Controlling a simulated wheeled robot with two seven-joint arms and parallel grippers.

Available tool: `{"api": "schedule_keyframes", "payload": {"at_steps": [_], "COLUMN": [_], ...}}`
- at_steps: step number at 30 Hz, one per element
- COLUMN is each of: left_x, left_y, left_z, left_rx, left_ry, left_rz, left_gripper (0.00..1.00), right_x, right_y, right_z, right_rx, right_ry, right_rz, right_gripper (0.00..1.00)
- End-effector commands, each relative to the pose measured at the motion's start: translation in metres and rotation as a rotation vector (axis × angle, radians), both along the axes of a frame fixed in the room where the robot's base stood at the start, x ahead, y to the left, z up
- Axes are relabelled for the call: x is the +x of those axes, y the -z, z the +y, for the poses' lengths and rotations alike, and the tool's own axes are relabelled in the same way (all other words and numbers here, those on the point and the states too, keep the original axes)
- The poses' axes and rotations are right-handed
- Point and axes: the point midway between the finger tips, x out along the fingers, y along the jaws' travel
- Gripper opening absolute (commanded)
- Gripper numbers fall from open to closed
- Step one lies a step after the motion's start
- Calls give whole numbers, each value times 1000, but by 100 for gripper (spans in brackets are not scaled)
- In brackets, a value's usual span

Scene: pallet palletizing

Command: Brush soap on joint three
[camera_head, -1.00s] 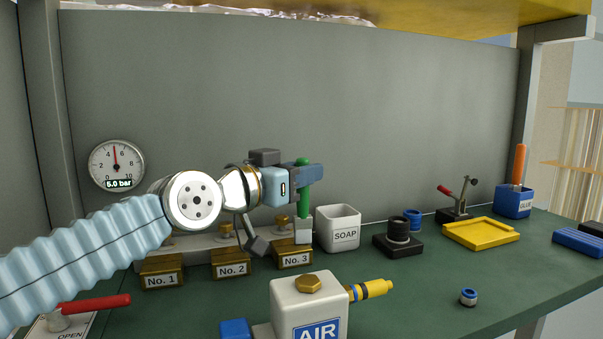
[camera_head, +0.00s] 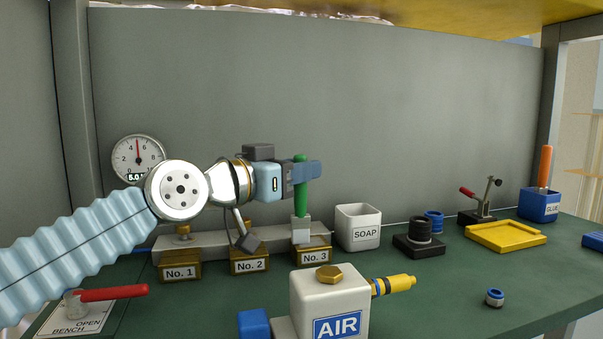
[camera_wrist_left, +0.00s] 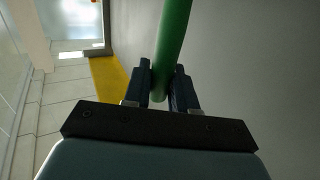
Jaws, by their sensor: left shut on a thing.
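My left gripper (camera_head: 301,171) is shut on the green handle of a brush (camera_head: 300,199), held upright. The green handle also shows between the fingers in the left wrist view (camera_wrist_left: 172,45). The brush's pale block-shaped head (camera_head: 301,229) is down at joint No. 3 (camera_head: 312,256) and hides its brass fitting; I cannot tell whether they touch. Joint No. 2 (camera_head: 249,262) and joint No. 1 (camera_head: 180,270) stand to the left. The white soap pot (camera_head: 358,228) stands just right of joint No. 3. My right gripper is not in view.
A white AIR unit (camera_head: 328,300) with a yellow nozzle stands in front. A red-handled bench valve (camera_head: 112,293) is at front left, a gauge (camera_head: 137,158) on the wall. Black and blue rings, a yellow tray (camera_head: 505,236) and a blue glue pot (camera_head: 539,205) stand right.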

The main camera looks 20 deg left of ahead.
Motion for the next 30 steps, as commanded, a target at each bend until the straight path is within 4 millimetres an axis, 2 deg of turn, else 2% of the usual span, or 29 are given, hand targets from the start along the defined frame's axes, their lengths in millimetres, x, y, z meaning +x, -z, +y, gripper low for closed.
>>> {"api": "schedule_keyframes", "payload": {"at_steps": [16,26,30], "left_x": [20,22,22], "left_y": [4,3,-6], "left_z": [-30,-33,-33], "left_rx": [5,4,4], "left_ry": [2,3,2], "left_rz": [10,9,8], "left_gripper": [0,0,0], "right_x": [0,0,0], "right_y": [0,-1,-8], "right_z": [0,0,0], "right_rx": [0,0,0], "right_ry": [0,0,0], "right_rz": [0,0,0], "right_gripper": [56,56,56]}}
